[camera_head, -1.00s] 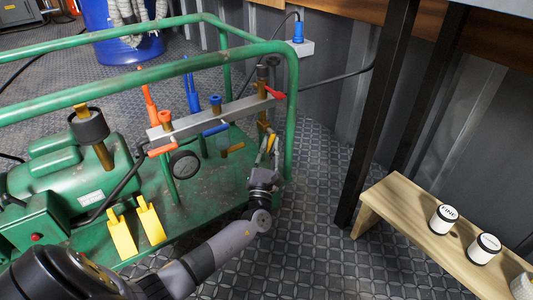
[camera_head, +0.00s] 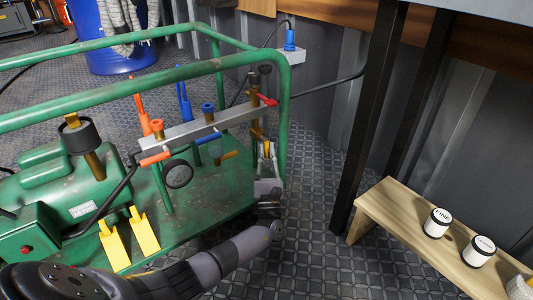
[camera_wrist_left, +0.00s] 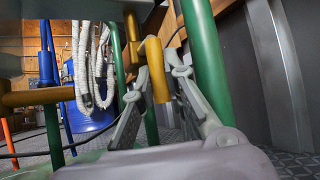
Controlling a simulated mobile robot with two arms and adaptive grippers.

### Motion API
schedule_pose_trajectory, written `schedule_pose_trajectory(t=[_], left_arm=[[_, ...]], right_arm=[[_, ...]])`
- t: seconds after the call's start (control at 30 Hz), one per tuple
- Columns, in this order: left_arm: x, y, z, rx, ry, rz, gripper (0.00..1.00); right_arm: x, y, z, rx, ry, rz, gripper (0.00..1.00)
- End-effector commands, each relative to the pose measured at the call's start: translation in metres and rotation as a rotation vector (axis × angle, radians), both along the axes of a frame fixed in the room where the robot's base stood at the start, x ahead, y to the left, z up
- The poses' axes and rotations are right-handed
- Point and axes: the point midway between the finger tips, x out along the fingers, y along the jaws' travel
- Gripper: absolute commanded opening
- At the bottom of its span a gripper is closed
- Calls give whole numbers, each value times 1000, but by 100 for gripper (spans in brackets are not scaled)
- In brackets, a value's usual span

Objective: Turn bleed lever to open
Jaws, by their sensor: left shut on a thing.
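The bleed lever, a yellow-brass handle, shows in the left wrist view (camera_wrist_left: 156,66), pointing down between the fingers. In the head view, a small yellow bit of it (camera_head: 266,149) shows under the brass fitting at the right end of the grey manifold bar (camera_head: 205,128). My left gripper (camera_head: 266,156) reaches up to it from below, and its fingers (camera_wrist_left: 157,88) are shut on the lever, one on each side. The contact faces are partly hidden. My right gripper is not in view.
The green frame's post (camera_wrist_left: 204,60) stands close to the right of my left gripper. A red lever (camera_head: 266,99) is above it. Blue and orange handles line the bar. A wooden bench (camera_head: 385,205) with white-and-black jars stands at the right.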

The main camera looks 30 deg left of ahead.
Motion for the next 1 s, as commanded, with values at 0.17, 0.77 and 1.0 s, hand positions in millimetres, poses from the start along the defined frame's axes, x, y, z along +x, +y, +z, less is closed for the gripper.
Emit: schedule_pose_trajectory(t=[0.17, 0.77, 1.0], left_arm=[[0, 0, -1, -2, 1, -1, 0], [1, 0, 0, 0, 2, -2, 33], [-3, 1, 1, 24, 58, -3, 33]], right_arm=[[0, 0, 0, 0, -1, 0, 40], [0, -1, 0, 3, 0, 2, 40], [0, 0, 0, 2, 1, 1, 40]])
